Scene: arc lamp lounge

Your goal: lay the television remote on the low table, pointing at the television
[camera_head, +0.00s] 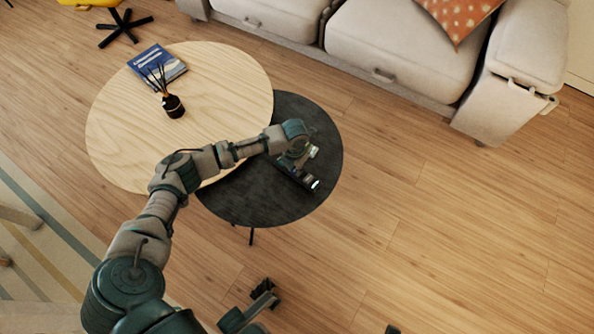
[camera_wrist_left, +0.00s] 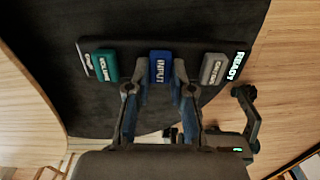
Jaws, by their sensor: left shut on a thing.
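The television remote (camera_head: 305,179) is a dark bar over the black round table (camera_head: 235,208), its lit end towards the lower right. In the left wrist view the remote (camera_wrist_left: 131,66) carries a teal VOLUME key, a blue INPUT key, a grey key and a lit READY sign. My left gripper (camera_head: 299,163) is shut on it, fingers (camera_wrist_left: 159,78) either side of the INPUT key. I cannot tell whether the remote touches the table. What looks like my right gripper (camera_head: 263,291) is low in the head view, over the floor; its fingers are unclear. No television shows.
A pale wooden round table (camera_head: 125,125) overlaps the black one and bears a blue book (camera_head: 157,63) and a dark reed diffuser (camera_head: 173,105). A beige sofa (camera_head: 400,50) stands behind. Wooden floor is clear to the right.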

